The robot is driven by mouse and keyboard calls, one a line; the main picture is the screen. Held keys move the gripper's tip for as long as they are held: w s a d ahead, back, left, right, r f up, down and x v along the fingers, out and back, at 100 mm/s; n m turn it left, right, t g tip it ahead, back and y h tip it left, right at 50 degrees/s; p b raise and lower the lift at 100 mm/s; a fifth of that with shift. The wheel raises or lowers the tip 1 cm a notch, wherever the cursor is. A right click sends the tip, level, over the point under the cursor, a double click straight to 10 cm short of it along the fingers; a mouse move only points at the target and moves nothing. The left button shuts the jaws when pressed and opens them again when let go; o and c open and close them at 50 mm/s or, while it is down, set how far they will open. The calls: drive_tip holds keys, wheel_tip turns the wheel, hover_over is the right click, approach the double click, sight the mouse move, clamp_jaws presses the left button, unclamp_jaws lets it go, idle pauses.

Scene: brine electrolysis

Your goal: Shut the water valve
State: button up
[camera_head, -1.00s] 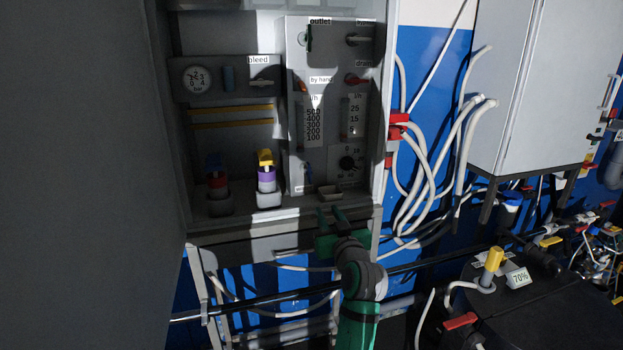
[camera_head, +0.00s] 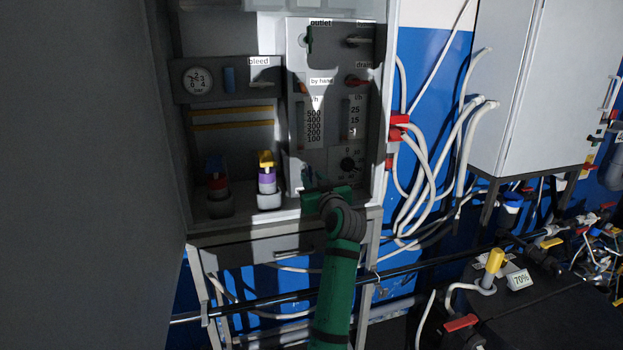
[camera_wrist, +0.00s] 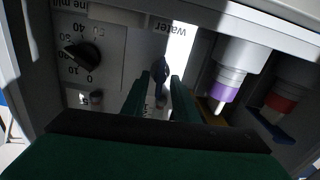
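The water valve (camera_wrist: 160,66) is a dark blue handle on the grey panel, beside an upside-down "water" label in the wrist view. My gripper (camera_wrist: 160,77) is open, its two green fingers pointing at the panel. The handle shows in the gap between the fingertips. I cannot tell whether the fingers reach around it or stop short. In the head view my gripper (camera_head: 324,186) is at the bottom of the panel and covers most of the valve area.
A black dial (camera_wrist: 82,54) sits beside the valve. A purple-banded bottle with a yellow top (camera_head: 266,178) and a red-and-blue one (camera_head: 217,178) stand on the cabinet's shelf to the left. The red drain handle (camera_head: 358,80) is higher on the panel.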

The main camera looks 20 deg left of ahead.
drive_tip(key=shift+w+a, duration=0.25)
drive_tip(key=shift+w, duration=0.25)
clamp_jaws()
